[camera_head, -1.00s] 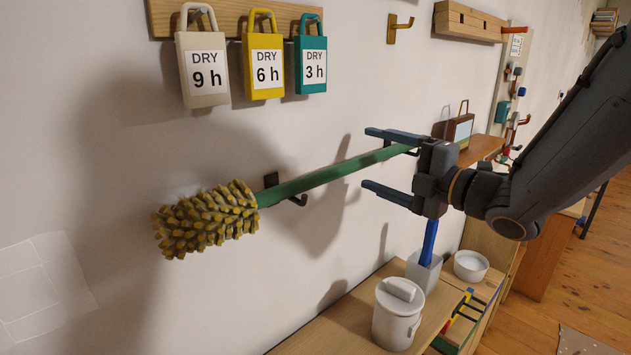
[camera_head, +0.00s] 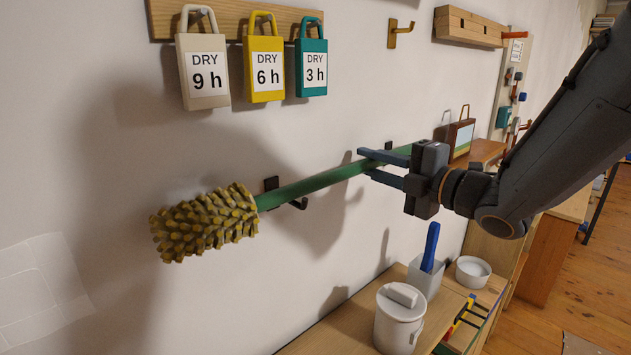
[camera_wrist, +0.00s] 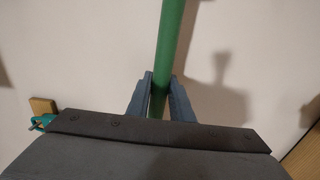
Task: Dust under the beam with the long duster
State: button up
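The long duster has a bushy yellow-olive head (camera_head: 205,223) and a green handle (camera_head: 322,181), slanting up to the right along the white wall. Its handle lies at a dark wall hook (camera_head: 298,203); I cannot tell whether it still rests there. My gripper (camera_head: 364,162) has its two blue-grey fingers close on either side of the handle, shut on it. In the wrist view the green handle (camera_wrist: 173,45) runs up between the fingertips (camera_wrist: 160,78). A thick wooden block like a beam (camera_head: 470,27) is on the wall at upper right; I cannot tell if it is the beam meant.
A wooden rail with beige (camera_head: 204,74), yellow (camera_head: 264,70) and teal (camera_head: 311,68) tags hangs above the duster. Below, a wooden shelf (camera_head: 335,335) bears a white lidded pot (camera_head: 398,322), a holder (camera_head: 425,279) with a blue-handled tool, and a white bowl (camera_head: 473,271).

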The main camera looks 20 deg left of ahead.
grip_shut()
jog(key=shift+r, duration=0.15)
jog(key=shift+r+p, duration=1.9)
jog(key=shift+r, duration=1.75)
jog(key=shift+d, duration=0.1)
jog(key=v, duration=3)
jog(key=shift+f, duration=0.1)
